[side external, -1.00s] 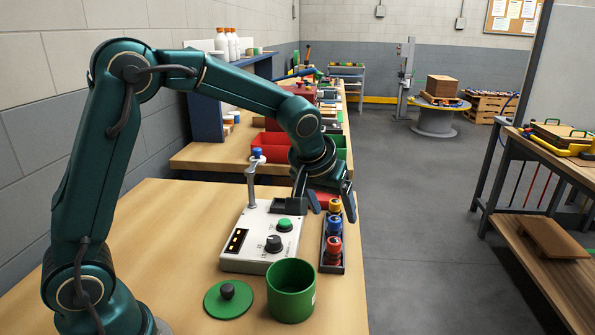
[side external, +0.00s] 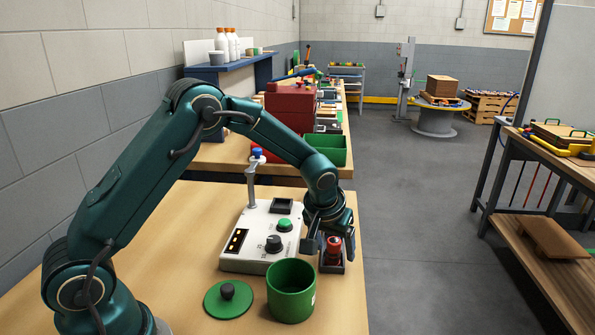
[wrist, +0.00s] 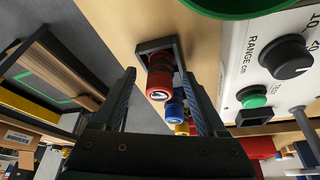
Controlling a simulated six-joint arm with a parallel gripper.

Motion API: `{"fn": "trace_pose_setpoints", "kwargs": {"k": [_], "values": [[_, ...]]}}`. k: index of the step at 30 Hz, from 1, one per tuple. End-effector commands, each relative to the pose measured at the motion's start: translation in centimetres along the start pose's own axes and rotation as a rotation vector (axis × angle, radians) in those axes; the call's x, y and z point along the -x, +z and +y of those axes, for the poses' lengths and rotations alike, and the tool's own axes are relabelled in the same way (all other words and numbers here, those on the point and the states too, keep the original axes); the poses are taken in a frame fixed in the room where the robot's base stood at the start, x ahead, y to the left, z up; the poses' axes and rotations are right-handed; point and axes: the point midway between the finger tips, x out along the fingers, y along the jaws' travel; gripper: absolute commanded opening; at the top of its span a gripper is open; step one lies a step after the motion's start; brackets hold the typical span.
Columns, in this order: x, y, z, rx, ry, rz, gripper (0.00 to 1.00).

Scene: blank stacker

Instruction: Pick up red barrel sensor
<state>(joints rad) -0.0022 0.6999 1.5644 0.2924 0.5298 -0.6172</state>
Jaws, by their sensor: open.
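The red barrel sensor (side external: 333,244) stands upright at the near end of a small dark rack (side external: 331,268) beside the grey panel box. In the wrist view the red sensor (wrist: 159,84) shows between the two fingers, with a blue sensor (wrist: 176,110) and a yellow one (wrist: 182,129) behind it in the row. My gripper (side external: 329,248) is open, with one finger on each side of the red sensor. I cannot tell whether either finger touches it. In the side view my gripper hides the blue and yellow sensors.
The panel box (side external: 262,236) with knob and green button stands close left of the rack. A green open pot (side external: 291,291) and a green lid (side external: 228,299) with a dark knob lie in front. The table's right edge runs just beyond the rack.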

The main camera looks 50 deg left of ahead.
Motion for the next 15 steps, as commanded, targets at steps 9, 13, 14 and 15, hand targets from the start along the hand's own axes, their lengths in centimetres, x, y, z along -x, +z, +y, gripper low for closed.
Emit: {"fn": "trace_pose_setpoints", "kwargs": {"k": [9,13,14,15], "values": [[0.03,0.0,0.0,0.0,0.0,0.0,0.0],[0.05,-0.01,0.0,0.0,0.0,0.0,0.0],[0.05,-0.02,0.0,0.0,0.0,0.0,0.0],[0.05,-0.01,0.0,0.0,0.0,0.0,0.0]]}}
